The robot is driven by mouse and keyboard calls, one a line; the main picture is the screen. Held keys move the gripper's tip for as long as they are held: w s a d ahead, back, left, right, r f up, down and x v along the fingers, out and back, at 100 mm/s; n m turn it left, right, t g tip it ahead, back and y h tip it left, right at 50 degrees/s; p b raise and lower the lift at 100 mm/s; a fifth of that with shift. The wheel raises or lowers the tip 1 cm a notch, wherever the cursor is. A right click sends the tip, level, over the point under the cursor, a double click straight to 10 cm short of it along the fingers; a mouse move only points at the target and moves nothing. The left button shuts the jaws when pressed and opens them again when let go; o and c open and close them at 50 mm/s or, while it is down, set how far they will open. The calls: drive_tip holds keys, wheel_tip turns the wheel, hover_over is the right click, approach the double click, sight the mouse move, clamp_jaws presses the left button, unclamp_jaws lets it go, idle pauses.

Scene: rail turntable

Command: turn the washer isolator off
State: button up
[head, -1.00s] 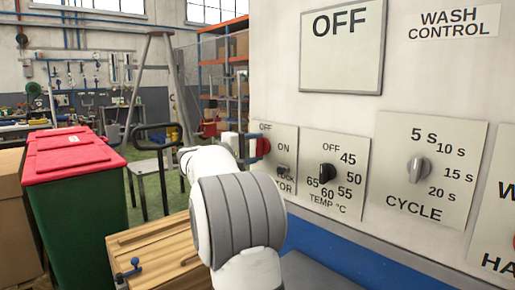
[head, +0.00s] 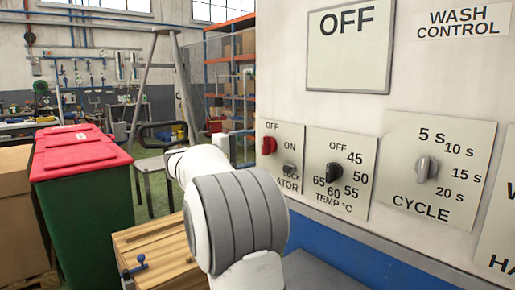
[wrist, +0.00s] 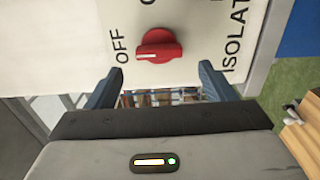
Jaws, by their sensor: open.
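The washer isolator is a red rotary knob (head: 268,146) on a pale plate (head: 292,130) at the panel's left edge. OFF is printed above it and ON to its right in the head view. In the wrist view the red knob (wrist: 158,46) lies lengthwise, its white mark at the end toward the OFF lettering. My gripper (wrist: 159,70) is open, with one blue-grey finger to each side below the knob. The fingers appear apart from the knob, with nothing between them. In the head view my arm hides most of the gripper.
A display (head: 349,46) above reads OFF. A black temperature knob (head: 334,171) and a grey cycle knob (head: 426,170) sit to the right. A small lock part (head: 289,169) is below the isolator. A green bin with red lid (head: 80,155) and a wooden bench (head: 155,250) stand left.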

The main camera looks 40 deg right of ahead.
drive_tip(key=a, duration=0.3)
drive_tip(key=shift+s, duration=0.15)
idle(0.4)
drive_tip(key=s+a+f+y+p, duration=0.3)
drive_tip(key=s+a+y+p, duration=0.3)
drive_tip(key=s+a, duration=0.3)
drive_tip(key=s+a+f+y+p, duration=0.3)
drive_tip(key=s+a+y+p, duration=0.3)
drive_tip(key=s+a, duration=0.3)
drive_tip(key=s+a+f+m+t+y+p, duration=0.1)
drive_tip(key=s+a+f+y+p, duration=0.3)
drive_tip(key=s+a, duration=0.5)
drive_tip(key=shift+s+y+p, duration=0.45)
drive_tip(key=shift+y+p, duration=0.5)
drive_tip(key=shift+y, duration=0.05)
